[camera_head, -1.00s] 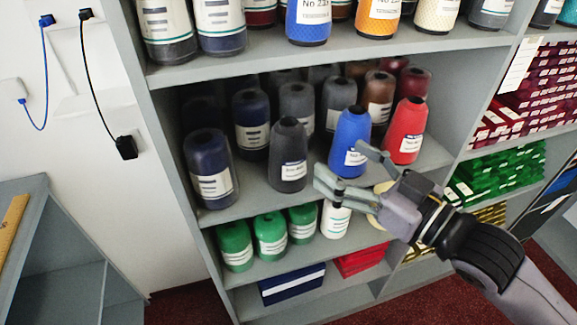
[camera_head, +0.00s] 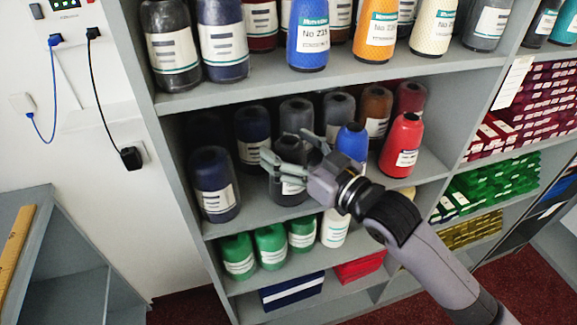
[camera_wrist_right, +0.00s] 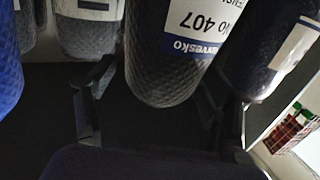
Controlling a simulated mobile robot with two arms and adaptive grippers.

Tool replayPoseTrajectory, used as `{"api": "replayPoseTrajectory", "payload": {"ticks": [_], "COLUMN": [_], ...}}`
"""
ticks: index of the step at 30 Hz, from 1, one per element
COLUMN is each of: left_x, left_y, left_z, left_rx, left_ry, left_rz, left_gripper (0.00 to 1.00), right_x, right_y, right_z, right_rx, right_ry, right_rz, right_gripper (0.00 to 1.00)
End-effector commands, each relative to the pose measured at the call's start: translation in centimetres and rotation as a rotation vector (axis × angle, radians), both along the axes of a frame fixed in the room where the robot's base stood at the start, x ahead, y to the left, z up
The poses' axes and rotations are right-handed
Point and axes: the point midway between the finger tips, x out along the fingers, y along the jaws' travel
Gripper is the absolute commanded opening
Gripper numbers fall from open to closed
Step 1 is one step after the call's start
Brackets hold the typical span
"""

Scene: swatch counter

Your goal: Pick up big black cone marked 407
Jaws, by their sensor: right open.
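The dark grey to black cone marked 407 (camera_wrist_right: 165,60) appears upside down in the right wrist view, with its white label showing. My right gripper (camera_head: 286,150) is open at the cone's upper part. In the right wrist view the fingers (camera_wrist_right: 158,92) are spread to either side of the cone's narrow end, and I see no clear grip contact. My left gripper is not in view.
A dark navy cone (camera_head: 214,185) stands close to the left, and a blue cone (camera_head: 351,144) and a red cone (camera_head: 402,145) to the right. More dark cones (camera_head: 296,112) stand behind. The upper shelf edge (camera_head: 330,72) is above; green cones (camera_head: 270,246) are below.

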Motion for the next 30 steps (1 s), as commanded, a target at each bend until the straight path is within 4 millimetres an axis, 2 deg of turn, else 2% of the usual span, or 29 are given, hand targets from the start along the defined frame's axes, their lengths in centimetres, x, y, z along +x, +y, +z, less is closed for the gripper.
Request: {"api": "replayPoseTrajectory", "payload": {"ticks": [9,30], "left_x": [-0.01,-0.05], "left_y": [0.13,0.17], "left_z": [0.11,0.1], "left_rx": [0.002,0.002], "left_ry": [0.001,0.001], "left_rz": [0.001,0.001], "left_gripper": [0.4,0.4], "right_x": [0.31,0.29], "right_y": [0.32,0.29], "right_z": [-0.07,-0.06], "right_rx": [-0.001,-0.001], "right_ry": [-0.001,-0.001], "right_rz": [0.0,0.0], "right_gripper": [0.73,0.27]}}
